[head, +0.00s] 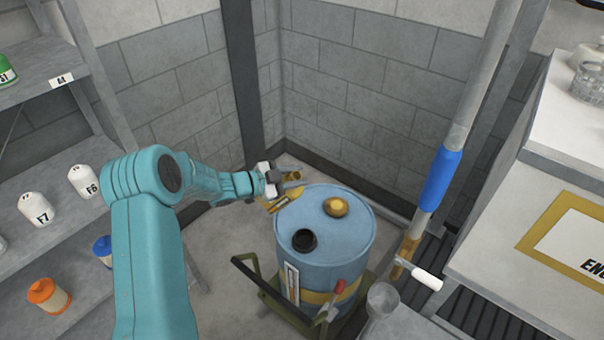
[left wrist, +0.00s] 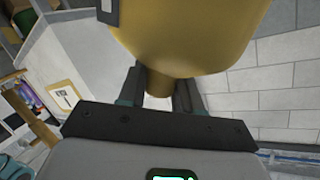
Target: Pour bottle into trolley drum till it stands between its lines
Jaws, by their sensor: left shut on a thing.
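The blue trolley drum (head: 345,250) stands upright with a yellow band, a black cap (head: 304,241) and a gold fitting (head: 336,207) on its top. A narrow pale gauge strip (head: 292,282) is on its front side; its level and lines are too small to read. My left gripper (head: 274,182) is at the drum's far left rim. It is shut on a gold-yellow bottle (head: 279,203), partly hidden by the gripper in the head view. In the left wrist view the bottle (left wrist: 185,35) is large, its narrow part between the fingers (left wrist: 160,92). No flow is visible. My right gripper is not in view.
The drum sits on a green trolley frame (head: 262,287). A grey pole with a blue sleeve (head: 440,180) and a grey funnel (head: 382,298) stand to its right. Shelves with small bottles (head: 37,209) are left, a white cabinet (head: 540,240) right. Block walls close the corner behind.

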